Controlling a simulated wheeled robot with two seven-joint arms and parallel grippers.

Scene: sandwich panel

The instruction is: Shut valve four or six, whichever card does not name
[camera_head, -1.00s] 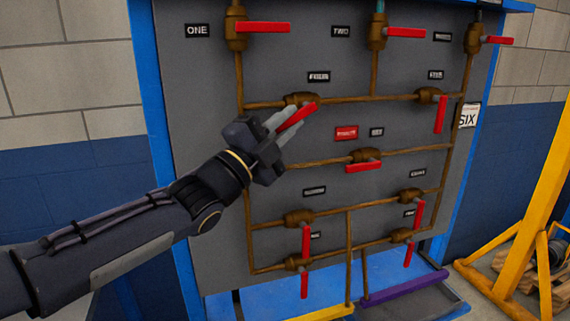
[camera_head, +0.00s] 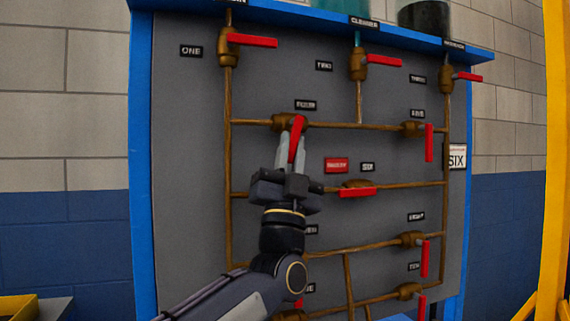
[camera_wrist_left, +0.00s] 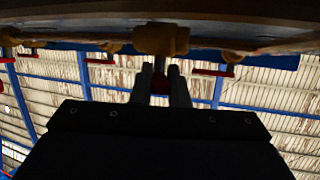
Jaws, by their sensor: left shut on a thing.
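The card reading SIX (camera_head: 457,158) hangs at the panel's right edge. Valve four (camera_head: 284,122) is a brass body on the upper horizontal pipe, under a black label. Its red handle (camera_head: 297,138) stands nearly upright in the picture, across the pipe. My left gripper (camera_head: 291,150) is shut on this handle from below. In the left wrist view the fingers (camera_wrist_left: 161,88) point at a brass valve body (camera_wrist_left: 161,39). Valve six (camera_head: 357,184) sits lower, with its red handle (camera_head: 357,193) lying along the pipe; part of its label is readable. My right gripper is out of view.
A red tag (camera_head: 336,165) is beside the label of valve six. Several other valves with red handles surround these, including valve one (camera_head: 228,50) and the one at right (camera_head: 413,129). A yellow post (camera_head: 556,150) stands at the right. My forearm covers the lower left pipes.

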